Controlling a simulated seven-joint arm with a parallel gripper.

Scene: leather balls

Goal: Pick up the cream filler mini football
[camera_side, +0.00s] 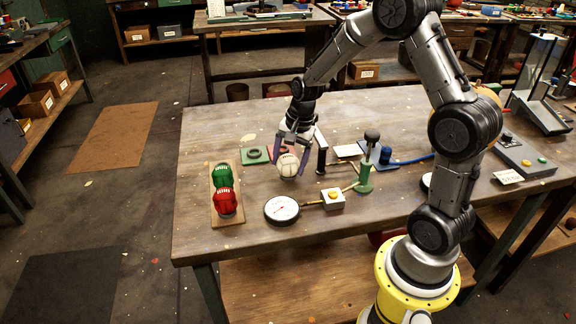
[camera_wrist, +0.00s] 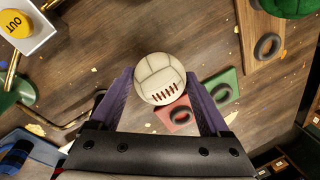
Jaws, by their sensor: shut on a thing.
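The cream mini football (camera_side: 288,165) has stitched panels and sits between the two purple fingers of my gripper (camera_side: 291,158), over the middle of the workbench. In the wrist view the ball (camera_wrist: 159,78) shows its dark laces, and the fingers of my gripper (camera_wrist: 160,92) are shut on it from both sides. The ball appears to be just above the tabletop in the side view, but I cannot tell the exact gap.
A green ball (camera_side: 222,175) and a red ball (camera_side: 227,201) sit on a wooden board at the left. A green stand (camera_side: 365,178) is at the right. The bench's left front is clear.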

